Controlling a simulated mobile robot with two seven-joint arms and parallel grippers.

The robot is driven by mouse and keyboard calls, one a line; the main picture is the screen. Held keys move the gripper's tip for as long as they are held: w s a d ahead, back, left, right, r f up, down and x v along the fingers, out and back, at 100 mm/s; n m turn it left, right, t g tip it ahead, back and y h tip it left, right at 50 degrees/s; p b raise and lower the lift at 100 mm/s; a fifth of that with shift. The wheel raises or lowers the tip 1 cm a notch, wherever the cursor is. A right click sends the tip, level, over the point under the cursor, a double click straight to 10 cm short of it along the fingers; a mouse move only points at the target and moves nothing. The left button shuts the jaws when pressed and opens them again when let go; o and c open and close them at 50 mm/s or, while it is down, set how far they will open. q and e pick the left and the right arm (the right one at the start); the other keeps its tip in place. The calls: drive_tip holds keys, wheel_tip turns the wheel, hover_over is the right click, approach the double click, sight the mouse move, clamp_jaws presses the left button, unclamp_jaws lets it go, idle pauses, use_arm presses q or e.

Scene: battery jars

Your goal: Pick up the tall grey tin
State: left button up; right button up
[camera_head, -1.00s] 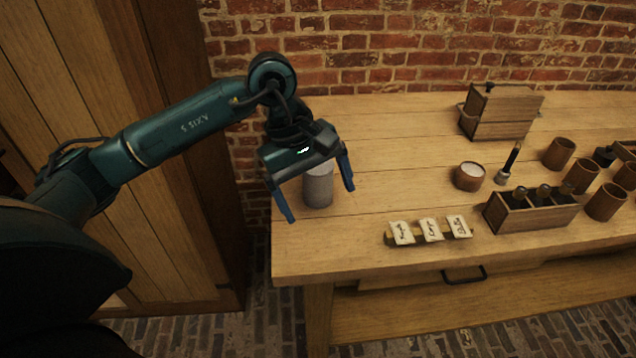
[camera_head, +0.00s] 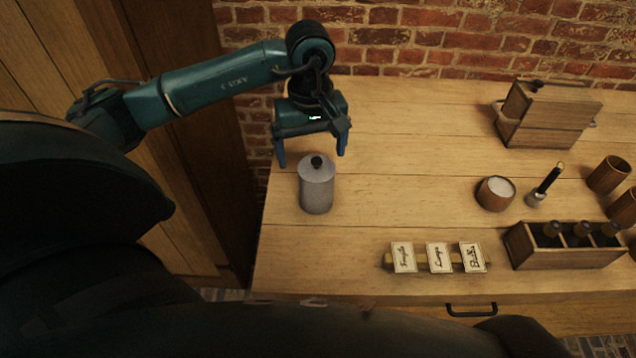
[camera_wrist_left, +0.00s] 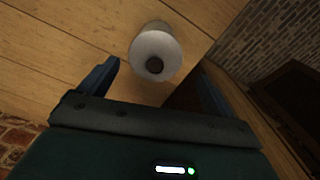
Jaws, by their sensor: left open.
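The tall grey tin (camera_head: 316,190) stands upright on the left part of the wooden table, with a dark knob on its lid. My left gripper (camera_head: 312,160) is open and empty, its two blue fingers apart, behind and above the tin in the head view. In the left wrist view the tin (camera_wrist_left: 155,50) shows its round lid and knob from above. It lies beyond the open fingertips (camera_wrist_left: 158,75), between their lines. I see no contact between fingers and tin. My right gripper is not in view.
To the right are a wooden bowl of white stuff (camera_head: 496,194), a brush-like tool (camera_head: 545,186), a bottle box (camera_head: 565,248) and a lidded wooden box (camera_head: 545,115). The table (camera_head: 400,150) between is clear.

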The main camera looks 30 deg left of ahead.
sight(316, 176)
use_arm(q)
drive_tip(key=f, duration=0.2)
drive_tip(key=f+p, duration=0.1)
drive_tip(key=f, duration=0.4)
drive_tip(key=shift+w+d+f, duration=0.2)
drive_tip(key=shift+d+f, duration=0.05)
drive_tip(key=shift+d, duration=0.1)
drive_tip(key=c, duration=1.1)
